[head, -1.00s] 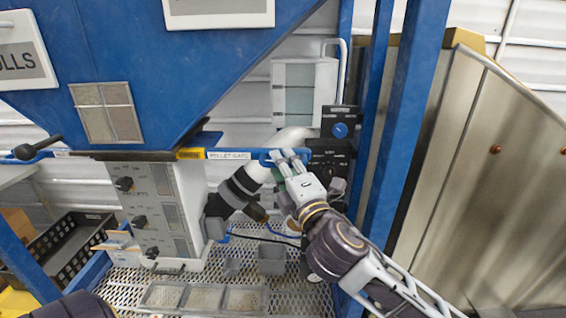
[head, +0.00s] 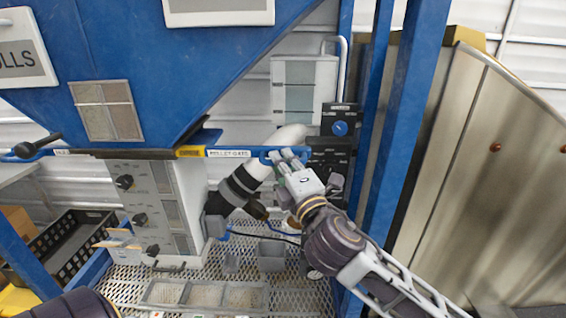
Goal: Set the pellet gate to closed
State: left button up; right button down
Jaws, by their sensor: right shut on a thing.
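The pellet gate is a flat blue slide bar (head: 250,154) with a white "PELLET GATE" label, running level out to the right from under the blue hopper (head: 160,50). A yellow band (head: 190,152) shows on the bar close to the hopper outlet. The bar ends at the right in a blue loop handle (head: 266,156). My right gripper (head: 288,157) is shut on this handle, and its fingers hide part of it. My left gripper is out of view; only a piece of my left arm shows at the bottom left.
A dark control panel with a blue knob (head: 340,129) stands just right of my right gripper. Blue posts (head: 400,130) rise beyond it. A grey knob box (head: 150,205) stands under the hopper.

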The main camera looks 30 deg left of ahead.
aim_at(246, 151)
jog(key=shift+a, duration=0.1)
jog(key=shift+s+a+b, duration=0.15)
jog(key=shift+s+a, duration=0.5)
jog(key=shift+a, duration=0.35)
jog(key=shift+s+a+b, duration=0.2)
jog(key=shift+s+a, duration=0.5)
jog(key=shift+a, duration=0.3)
jog(key=shift+s+a+b, duration=0.15)
jog(key=shift+s+a, duration=0.5)
jog(key=shift+a, duration=0.35)
jog(key=c, duration=1.8)
grip_release()
jog(key=shift+c, duration=0.2)
jog(key=o, duration=0.4)
jog(key=shift+a, duration=0.2)
jog(key=shift+d, duration=0.2)
jog(key=shift+d, duration=0.15)
